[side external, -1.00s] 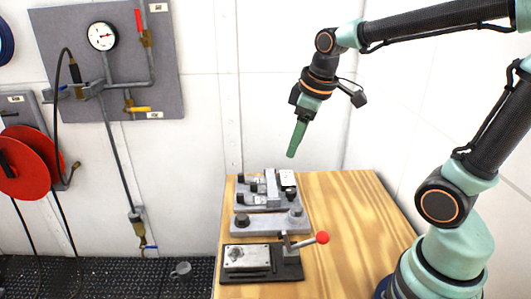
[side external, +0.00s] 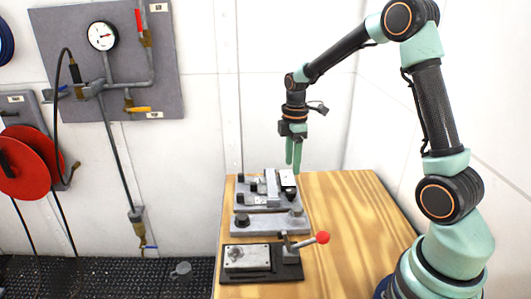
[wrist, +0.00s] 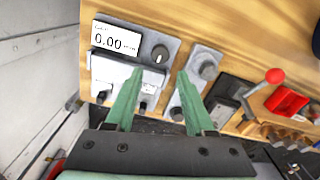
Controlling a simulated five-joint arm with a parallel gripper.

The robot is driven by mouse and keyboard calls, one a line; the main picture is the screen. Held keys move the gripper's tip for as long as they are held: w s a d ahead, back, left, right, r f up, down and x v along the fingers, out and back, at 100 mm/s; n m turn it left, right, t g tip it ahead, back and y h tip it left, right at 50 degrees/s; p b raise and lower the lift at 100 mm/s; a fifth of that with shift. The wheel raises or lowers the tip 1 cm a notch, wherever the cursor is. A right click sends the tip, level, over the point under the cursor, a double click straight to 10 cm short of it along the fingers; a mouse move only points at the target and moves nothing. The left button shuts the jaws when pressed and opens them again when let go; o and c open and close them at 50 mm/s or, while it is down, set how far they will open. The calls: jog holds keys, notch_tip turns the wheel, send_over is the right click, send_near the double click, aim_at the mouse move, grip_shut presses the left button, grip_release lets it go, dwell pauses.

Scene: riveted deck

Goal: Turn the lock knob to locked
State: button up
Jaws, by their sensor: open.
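A grey fixture at the back of the wooden bench carries a digital display reading 0.00 (wrist: 115,40) and a dark round knob (wrist: 160,53) with a short pale mark. In front of it a plain grey block (side external: 268,224) bears a grey knob (wrist: 207,69) at one end and a darker knob (side external: 241,220) at the other. I cannot read which knob is the lock. My gripper (wrist: 162,74) is open and empty, pointing down. In the side view my gripper (side external: 293,167) hangs just above the display end of the back fixture, apparently not touching it.
A dark base (side external: 262,275) with a clamp and red ball handle (side external: 322,237) stands at the front of the bench. The bench's right side (side external: 350,215) is bare. A gauge panel (side external: 75,60) and red reel (side external: 25,165) hang on the left wall.

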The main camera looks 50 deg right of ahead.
aim_at(291, 190)
notch_tip(291, 190, down, 9)
dwell(0.3)
jog(key=shift+c, duration=0.3)
grip_shut()
